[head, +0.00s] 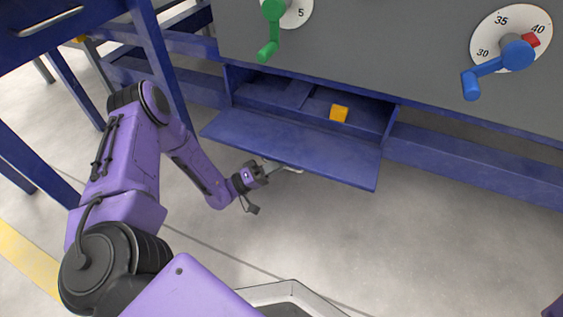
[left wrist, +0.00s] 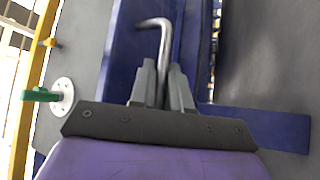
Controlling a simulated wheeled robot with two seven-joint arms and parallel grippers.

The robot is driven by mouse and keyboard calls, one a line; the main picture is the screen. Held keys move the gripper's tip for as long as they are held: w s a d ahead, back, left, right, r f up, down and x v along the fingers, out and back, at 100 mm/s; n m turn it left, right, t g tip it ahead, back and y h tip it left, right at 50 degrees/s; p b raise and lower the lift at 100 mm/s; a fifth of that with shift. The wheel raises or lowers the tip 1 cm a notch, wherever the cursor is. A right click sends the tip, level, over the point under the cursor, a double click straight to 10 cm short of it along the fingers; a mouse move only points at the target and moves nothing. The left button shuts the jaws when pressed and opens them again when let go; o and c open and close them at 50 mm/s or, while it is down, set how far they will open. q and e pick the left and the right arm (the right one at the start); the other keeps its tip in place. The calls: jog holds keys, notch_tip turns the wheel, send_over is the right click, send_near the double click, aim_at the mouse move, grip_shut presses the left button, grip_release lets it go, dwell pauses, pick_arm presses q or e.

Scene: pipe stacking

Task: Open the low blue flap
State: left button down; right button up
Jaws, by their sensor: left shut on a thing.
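The low blue flap (head: 290,150) is swung down and out in the head view, lying roughly level below the grey panel. The blue compartment (head: 262,93) behind it is open to view. My left gripper (head: 270,168) is at the flap's front edge. It is shut on the flap's metal handle (head: 292,170), which is partly hidden by the fingers. In the left wrist view the bent handle (left wrist: 163,40) runs between the two grey fingers (left wrist: 163,85). My right gripper is out of view.
An orange block (head: 339,114) sits inside the compartment. A green crank (head: 270,40) and a blue crank (head: 500,68) with dials are on the grey panel (head: 390,45) above. Blue frame legs (head: 160,60) stand close to my left arm. The floor right of the flap is clear.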

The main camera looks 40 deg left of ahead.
pick_arm(q)
jog(key=c, duration=1.2)
grip_release()
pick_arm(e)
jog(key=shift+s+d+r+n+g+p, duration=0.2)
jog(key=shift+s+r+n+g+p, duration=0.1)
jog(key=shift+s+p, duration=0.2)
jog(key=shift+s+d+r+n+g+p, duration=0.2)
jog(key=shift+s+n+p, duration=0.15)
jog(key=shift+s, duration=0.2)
pick_arm(q)
jog(key=v, duration=1)
jog(key=shift+s+f, duration=0.15)
jog(key=shift+s, duration=0.2)
jog(key=shift+a, duration=0.15)
